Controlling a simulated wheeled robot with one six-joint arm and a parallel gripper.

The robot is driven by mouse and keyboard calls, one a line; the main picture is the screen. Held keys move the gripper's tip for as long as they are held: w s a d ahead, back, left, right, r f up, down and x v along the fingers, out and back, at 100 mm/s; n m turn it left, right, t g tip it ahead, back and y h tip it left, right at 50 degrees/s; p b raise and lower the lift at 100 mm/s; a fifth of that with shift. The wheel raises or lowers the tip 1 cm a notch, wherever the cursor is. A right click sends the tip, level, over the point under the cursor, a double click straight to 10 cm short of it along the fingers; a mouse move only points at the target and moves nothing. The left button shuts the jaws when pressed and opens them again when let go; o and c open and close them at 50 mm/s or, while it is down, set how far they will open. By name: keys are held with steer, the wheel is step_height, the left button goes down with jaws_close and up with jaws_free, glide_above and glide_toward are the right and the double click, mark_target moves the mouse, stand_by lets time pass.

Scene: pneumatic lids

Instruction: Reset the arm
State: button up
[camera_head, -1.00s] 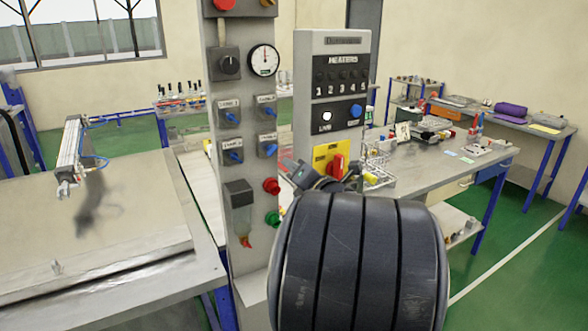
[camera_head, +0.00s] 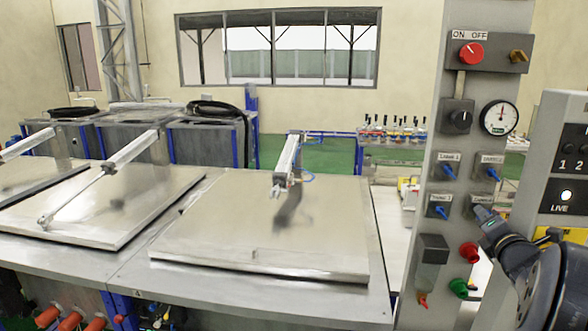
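My arm comes in from the lower right, with its large dark wrist near the picture's edge. My gripper (camera_head: 487,217) is at the wrist's upper left, in front of the control column (camera_head: 455,130), close to the lower right blue valve lever. I cannot tell whether it touches the lever. Its fingers are small and dark, so open or shut is unclear. The column carries several blue valve levers, a red knob (camera_head: 471,53) and a round gauge (camera_head: 499,118). Flat metal lids (camera_head: 190,244) lie shut to the left, with pneumatic cylinders (camera_head: 287,160) above them.
The heater panel (camera_head: 568,165) with a lit LIVE lamp stands at the right, partly behind my arm. A red button (camera_head: 468,252) and a green button (camera_head: 459,288) stick out from the column below the levers. Green floor shows beyond.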

stand_by(0.4)
steer(key=b+v, duration=0.2)
steer(key=v, duration=0.8)
steer(key=w+d+n+b, duration=0.2)
steer(key=w+n, duration=0.6)
steer(key=n, duration=1)
steer(key=shift+w+b, duration=0.35)
steer(key=shift+b, duration=0.45)
steer(key=shift+d, duration=0.1)
